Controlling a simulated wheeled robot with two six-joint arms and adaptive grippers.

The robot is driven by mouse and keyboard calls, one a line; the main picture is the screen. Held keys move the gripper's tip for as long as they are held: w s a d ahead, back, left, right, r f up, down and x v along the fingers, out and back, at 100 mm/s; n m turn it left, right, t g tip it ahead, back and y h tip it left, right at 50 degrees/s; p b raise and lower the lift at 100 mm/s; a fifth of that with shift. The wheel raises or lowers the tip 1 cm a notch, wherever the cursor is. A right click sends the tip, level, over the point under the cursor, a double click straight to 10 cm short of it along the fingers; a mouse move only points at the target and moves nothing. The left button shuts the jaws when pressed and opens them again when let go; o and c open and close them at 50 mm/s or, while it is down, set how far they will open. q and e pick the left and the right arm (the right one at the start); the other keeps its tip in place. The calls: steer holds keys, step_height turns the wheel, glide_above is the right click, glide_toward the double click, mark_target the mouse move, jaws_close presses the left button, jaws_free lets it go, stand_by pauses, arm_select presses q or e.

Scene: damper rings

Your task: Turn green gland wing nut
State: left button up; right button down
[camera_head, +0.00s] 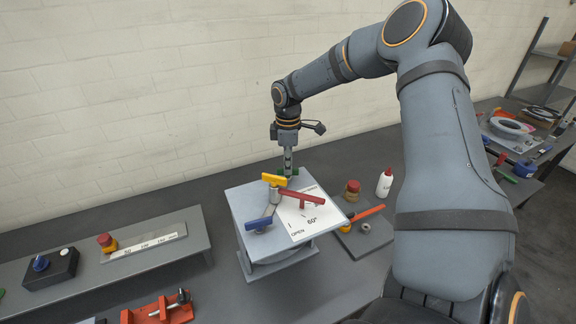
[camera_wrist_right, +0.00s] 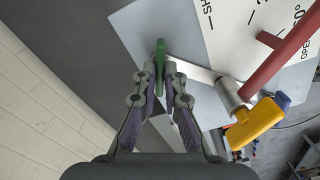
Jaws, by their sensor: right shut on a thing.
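The green gland wing nut (camera_wrist_right: 160,52) shows edge-on between my fingertips in the right wrist view. In the head view a bit of its green (camera_head: 281,171) shows at the back of the grey raised plate (camera_head: 238,200). My right gripper (camera_head: 289,168) points down at it from above. In the right wrist view the two fingers of the gripper (camera_wrist_right: 160,75) are closed on the sides of the nut. What lies under the nut is hidden. My left gripper is not in view.
Close by on the plate are a yellow handle (camera_head: 273,180), a red lever (camera_head: 302,195) and a blue handle (camera_head: 258,223). A white scale card (camera_head: 312,222) lies under the lever. A white bottle (camera_head: 384,183) stands right. A shelf (camera_head: 200,238) is at left.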

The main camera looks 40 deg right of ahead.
steer(key=c, duration=1.4)
jaws_free()
steer(key=shift+f, duration=0.1)
steer(key=shift+r+p, duration=0.8)
steer(key=shift+r, duration=0.25)
step_height(320, 180, up, 6)
steer(key=p, duration=0.4)
steer(key=shift+r+p, duration=0.1)
steer(key=shift+p, duration=0.3)
steer(key=shift+f+b, duration=0.35)
steer(key=shift+f, duration=0.25)
